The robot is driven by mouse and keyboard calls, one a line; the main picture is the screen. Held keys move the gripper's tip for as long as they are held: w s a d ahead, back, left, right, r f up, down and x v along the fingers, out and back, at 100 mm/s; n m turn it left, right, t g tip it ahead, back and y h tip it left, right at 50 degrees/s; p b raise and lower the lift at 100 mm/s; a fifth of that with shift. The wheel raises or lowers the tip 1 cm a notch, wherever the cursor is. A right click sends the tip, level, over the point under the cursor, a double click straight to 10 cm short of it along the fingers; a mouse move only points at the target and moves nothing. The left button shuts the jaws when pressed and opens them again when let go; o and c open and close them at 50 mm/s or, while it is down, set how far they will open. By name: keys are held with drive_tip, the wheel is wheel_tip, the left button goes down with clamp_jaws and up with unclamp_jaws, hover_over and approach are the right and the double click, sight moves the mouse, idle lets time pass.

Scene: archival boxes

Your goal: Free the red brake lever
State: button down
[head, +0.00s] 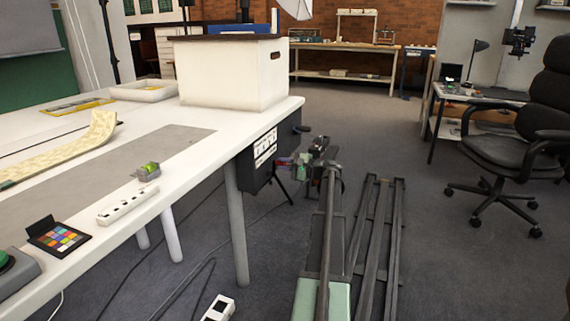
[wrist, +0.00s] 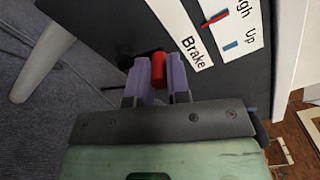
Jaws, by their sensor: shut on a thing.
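The red brake lever (wrist: 158,70) shows in the wrist view as a short red cylinder in front of a dark panel (wrist: 110,18). It is beside a white label reading "Brake" (wrist: 184,38). My gripper (wrist: 158,82) has purple fingers on both sides of the lever and is shut on it. The lever's far end is partly hidden at the panel.
A white table (head: 225,130) carries a large lidded archival box (head: 232,75), a power strip (head: 128,205) and a colour chart (head: 58,238). A table leg (head: 236,225) stands left of my arm. Cables lie on the floor.

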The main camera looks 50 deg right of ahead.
drive_tip(key=a+n, duration=0.1)
drive_tip(key=n, duration=0.2)
drive_tip(key=a+n, duration=0.1)
drive_tip(key=n, duration=0.2)
drive_tip(key=s+a+n, duration=0.1)
drive_tip(key=n, duration=0.3)
drive_tip(key=shift+a+f+b, duration=0.35)
drive_tip(key=shift+a, duration=0.05)
drive_tip(key=shift+n, duration=0.3)
drive_tip(key=c, duration=1.1)
unclamp_jaws()
drive_tip(key=shift+s, duration=0.15)
drive_tip(key=v, duration=1)
drive_tip(key=shift+s, duration=0.3)
